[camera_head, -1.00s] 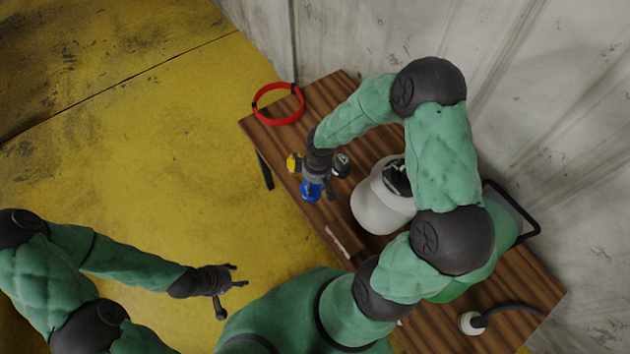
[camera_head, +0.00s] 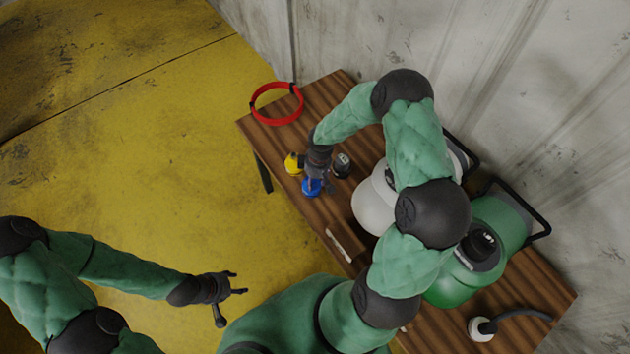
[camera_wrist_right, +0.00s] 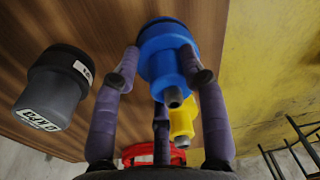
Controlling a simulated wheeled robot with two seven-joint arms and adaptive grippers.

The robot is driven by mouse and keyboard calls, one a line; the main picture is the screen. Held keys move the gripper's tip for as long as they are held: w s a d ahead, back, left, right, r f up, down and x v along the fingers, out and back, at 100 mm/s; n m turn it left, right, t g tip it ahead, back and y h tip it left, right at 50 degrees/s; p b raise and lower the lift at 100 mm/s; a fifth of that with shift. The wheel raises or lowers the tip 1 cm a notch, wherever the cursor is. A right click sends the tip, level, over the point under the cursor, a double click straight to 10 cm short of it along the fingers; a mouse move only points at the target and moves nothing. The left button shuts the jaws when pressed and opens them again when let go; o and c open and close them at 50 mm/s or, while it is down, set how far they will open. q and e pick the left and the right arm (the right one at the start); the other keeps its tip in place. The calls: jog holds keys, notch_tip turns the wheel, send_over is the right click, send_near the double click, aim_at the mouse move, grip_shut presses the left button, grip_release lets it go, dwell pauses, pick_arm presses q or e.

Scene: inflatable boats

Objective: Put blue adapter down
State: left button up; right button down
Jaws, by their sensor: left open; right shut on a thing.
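The blue adapter (camera_head: 311,187) is at the left edge of the wooden table (camera_head: 275,139), beside a yellow adapter (camera_head: 292,165). My right gripper (camera_head: 318,178) is shut on the blue adapter. In the right wrist view the blue adapter (camera_wrist_right: 168,58) sits between the fingers of the right gripper (camera_wrist_right: 160,78), close over the wood. I cannot tell whether its base touches the table. The yellow adapter (camera_wrist_right: 183,118) shows partly behind it. My left gripper (camera_head: 236,284) is open and empty over the yellow floor, off the table.
A dark grey adapter (camera_head: 341,165) stands just right of the gripper; it is also in the right wrist view (camera_wrist_right: 52,90). A red ring (camera_head: 277,119) lies at the far corner. A white container (camera_head: 371,208), a green one (camera_head: 449,291) and a hose with a white end (camera_head: 479,328) occupy the right side.

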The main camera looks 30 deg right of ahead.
jog(key=shift+r, duration=0.1)
jog(key=c, duration=0.7)
grip_release()
